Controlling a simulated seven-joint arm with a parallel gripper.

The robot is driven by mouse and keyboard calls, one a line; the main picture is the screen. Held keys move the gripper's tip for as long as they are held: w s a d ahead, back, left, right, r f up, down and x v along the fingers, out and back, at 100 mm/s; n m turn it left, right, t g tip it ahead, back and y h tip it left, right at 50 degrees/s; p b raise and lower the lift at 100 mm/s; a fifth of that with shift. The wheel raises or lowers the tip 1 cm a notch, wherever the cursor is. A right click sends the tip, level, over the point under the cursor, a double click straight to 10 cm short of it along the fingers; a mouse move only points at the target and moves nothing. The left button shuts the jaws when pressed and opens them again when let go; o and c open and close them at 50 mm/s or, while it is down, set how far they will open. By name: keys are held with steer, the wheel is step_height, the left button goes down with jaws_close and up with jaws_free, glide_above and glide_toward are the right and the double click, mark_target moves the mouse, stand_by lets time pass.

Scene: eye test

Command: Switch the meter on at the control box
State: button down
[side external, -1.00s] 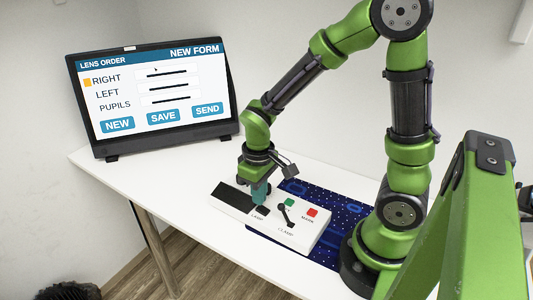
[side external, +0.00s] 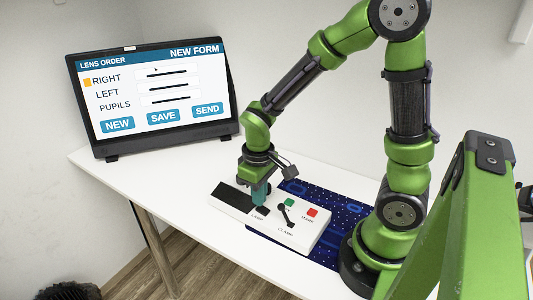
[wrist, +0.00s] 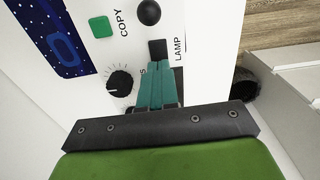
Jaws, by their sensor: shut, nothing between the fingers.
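The white control box (side external: 312,232) lies on the table. It has a dark panel (side external: 234,197), a green button (side external: 289,203), a red button (side external: 312,212) and a black lever (side external: 285,214) marked CLAMP. My gripper (side external: 260,204) is down over the box, between the dark panel and the lever. In the wrist view, its teal fingers (wrist: 158,68) are shut and empty, just below a black switch (wrist: 158,48) beside the word LAMP. I cannot tell whether they touch it. A round dial (wrist: 120,82) is left of them. A label by the fingers is partly hidden. No control marked METER is readable.
A monitor (side external: 150,100) showing a lens order form stands at the back left of the white table (side external: 185,170). A dark blue patterned mat (side external: 318,196) lies behind and beside the box. The table left of the box is clear.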

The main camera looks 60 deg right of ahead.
mark_target(260, 209)
steer(key=shift+f, duration=0.8)
steer(key=shift+r, duration=3.5)
steer(key=shift+s+a+m, duration=0.2)
steer(key=shift+m, duration=0.2)
steer(key=s+r+m+t+y, duration=0.1)
steer(key=s+r+t, duration=0.1)
steer(key=r, duration=0.4)
steer(key=s+a+r+m+t+y, duration=0.1)
steer(key=s+r+m+t, duration=0.1)
steer(key=r+t, duration=0.3)
steer(key=shift+s+a+r, duration=0.25)
steer(key=shift+s+r, duration=0.45)
steer(key=shift+r, duration=0.05)
